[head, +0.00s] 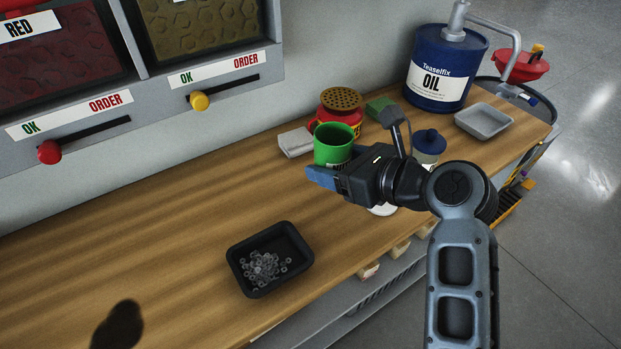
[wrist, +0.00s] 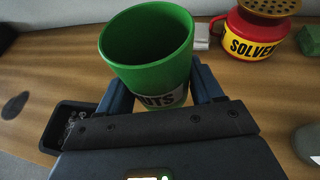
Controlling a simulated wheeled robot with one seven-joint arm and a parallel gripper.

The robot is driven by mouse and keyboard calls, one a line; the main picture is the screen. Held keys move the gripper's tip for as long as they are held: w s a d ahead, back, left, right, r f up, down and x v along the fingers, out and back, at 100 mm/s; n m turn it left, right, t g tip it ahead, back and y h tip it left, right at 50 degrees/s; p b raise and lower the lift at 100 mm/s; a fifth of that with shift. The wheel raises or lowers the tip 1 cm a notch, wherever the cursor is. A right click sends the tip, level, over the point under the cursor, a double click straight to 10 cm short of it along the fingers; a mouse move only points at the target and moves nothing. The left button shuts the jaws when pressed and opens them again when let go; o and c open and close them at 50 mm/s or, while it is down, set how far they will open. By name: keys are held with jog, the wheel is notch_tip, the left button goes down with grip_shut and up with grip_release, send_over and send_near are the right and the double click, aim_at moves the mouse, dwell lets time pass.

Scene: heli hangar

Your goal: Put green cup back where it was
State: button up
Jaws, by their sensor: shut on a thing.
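The green cup (head: 333,143) is upright in my gripper (head: 325,172), above or at the wooden workbench near its middle. In the wrist view the green cup (wrist: 148,50) sits between the two blue fingers of my gripper (wrist: 165,85), which is shut on it. A label ending in "UTS" shows on its near side. The part of the cup I can see inside looks empty. The cup's base is hidden by the gripper, so I cannot tell whether it touches the bench.
A black tray of metal nuts (head: 237,262) lies left of the gripper. Behind the cup are a red solvent can (head: 327,112), a white cloth (head: 295,142) and a green sponge (head: 379,105). A blue-lidded jar (head: 429,142), grey tray (head: 484,121) and oil drum (head: 440,75) stand right. The bench's left is clear.

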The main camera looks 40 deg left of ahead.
send_over(305, 190)
notch_tip(305, 190, down, 4)
jog(key=shift+r, duration=0.15)
jog(key=shift+f, duration=2.05)
jog(key=shift+f, duration=0.15)
jog(key=o, duration=1.2)
jog(key=shift+c, duration=0.2)
jog(key=shift+r, duration=0.2)
jog(key=v, duration=1.2)
